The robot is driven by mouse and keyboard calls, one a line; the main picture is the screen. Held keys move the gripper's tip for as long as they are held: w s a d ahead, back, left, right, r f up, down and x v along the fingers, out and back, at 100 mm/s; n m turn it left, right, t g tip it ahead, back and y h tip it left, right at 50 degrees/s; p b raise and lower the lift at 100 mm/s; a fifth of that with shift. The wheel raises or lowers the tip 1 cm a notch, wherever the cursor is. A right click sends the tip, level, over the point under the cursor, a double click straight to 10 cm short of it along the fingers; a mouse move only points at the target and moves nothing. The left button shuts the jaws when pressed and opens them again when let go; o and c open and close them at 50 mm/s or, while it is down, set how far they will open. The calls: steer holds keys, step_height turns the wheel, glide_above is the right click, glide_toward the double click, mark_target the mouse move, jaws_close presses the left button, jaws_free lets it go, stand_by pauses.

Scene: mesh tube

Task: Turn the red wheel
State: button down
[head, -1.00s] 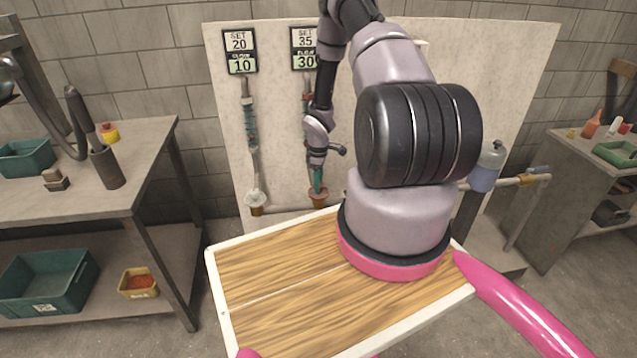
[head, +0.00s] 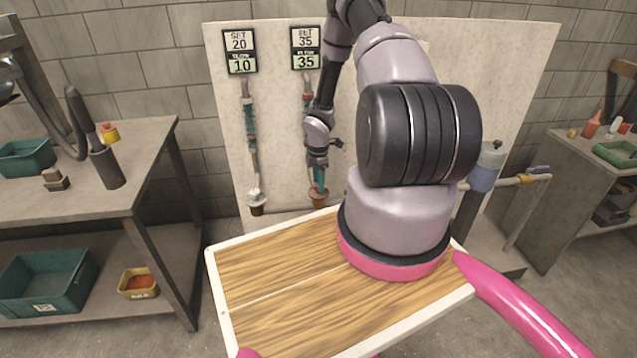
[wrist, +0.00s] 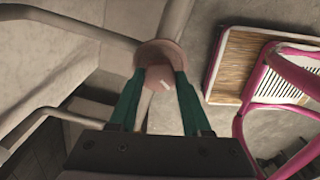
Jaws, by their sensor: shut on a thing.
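The red wheel (head: 319,198) looks brownish red and sits at the foot of the right-hand pipe on the pale panel. In the wrist view the wheel (wrist: 160,50) is dull pinkish, with a white mark near its middle. My gripper (wrist: 160,76) has its two teal fingers on either side of the wheel, shut on it. In the head view my gripper (head: 318,185) comes down onto the wheel from above and partly hides it. The sign (head: 306,48) above this pipe reads SET 35 over a green 35.
A white wheel (head: 256,198) sits on the left pipe, under a sign (head: 240,51) reading SET 20 over 10. A blue canister (head: 485,168) stands on piping at right. Workbenches (head: 80,200) flank the panel. My wooden tray top lies in front.

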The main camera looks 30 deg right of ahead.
steer(key=shift+d, duration=0.1)
stand_by(0.3)
steer(key=shift+c, duration=1.8)
jaws_free()
step_height(320, 180, up, 11)
steer(key=shift+f, duration=0.1)
